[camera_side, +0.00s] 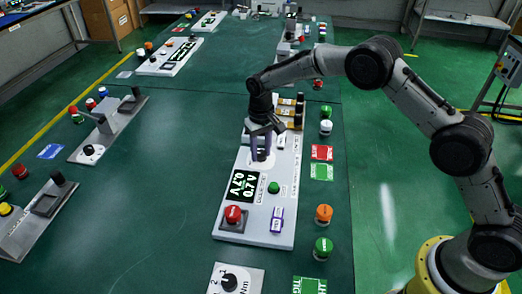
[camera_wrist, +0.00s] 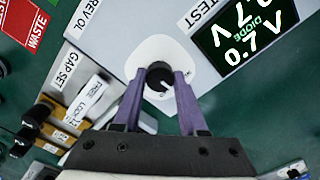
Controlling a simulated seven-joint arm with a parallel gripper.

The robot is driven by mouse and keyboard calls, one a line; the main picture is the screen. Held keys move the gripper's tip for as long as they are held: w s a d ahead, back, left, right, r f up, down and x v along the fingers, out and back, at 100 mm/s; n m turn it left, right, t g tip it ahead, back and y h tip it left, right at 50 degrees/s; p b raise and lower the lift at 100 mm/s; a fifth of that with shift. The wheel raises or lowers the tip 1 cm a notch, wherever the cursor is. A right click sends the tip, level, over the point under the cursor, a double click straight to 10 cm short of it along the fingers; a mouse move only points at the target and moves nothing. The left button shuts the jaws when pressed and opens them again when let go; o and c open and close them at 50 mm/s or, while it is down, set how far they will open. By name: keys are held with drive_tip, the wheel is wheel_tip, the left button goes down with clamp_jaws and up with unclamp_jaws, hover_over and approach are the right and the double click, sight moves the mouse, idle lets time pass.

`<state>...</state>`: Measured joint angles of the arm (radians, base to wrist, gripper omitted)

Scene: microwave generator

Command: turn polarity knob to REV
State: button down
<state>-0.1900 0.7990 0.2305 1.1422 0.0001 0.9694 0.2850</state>
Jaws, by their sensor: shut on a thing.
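The black round knob (camera_wrist: 160,75) sits on a white rounded plate, with a small white mark on its face toward the lower right in the wrist view. My gripper (camera_wrist: 160,82) is shut on it, one purple finger on each side. In the side view my gripper (camera_side: 262,155) points down over the upper part of the white panel (camera_side: 255,226), and its fingers largely hide the knob. A label reading "REV OL" (camera_wrist: 87,18) is at the upper left of the wrist view.
On the panel are a red button (camera_side: 233,213), a green button (camera_side: 273,187) and a purple-edged switch label (camera_side: 277,219). Several coloured buttons line the right edge.

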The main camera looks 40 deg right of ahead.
sight(261, 153)
drive_tip(key=n, duration=0.5)
drive_tip(key=shift+n, duration=0.3)
idle(0.4)
drive_tip(key=shift+c, duration=2.2)
unclamp_jaws()
wheel_tip(261, 153, up, 14)
drive_tip(key=shift+d, duration=0.1)
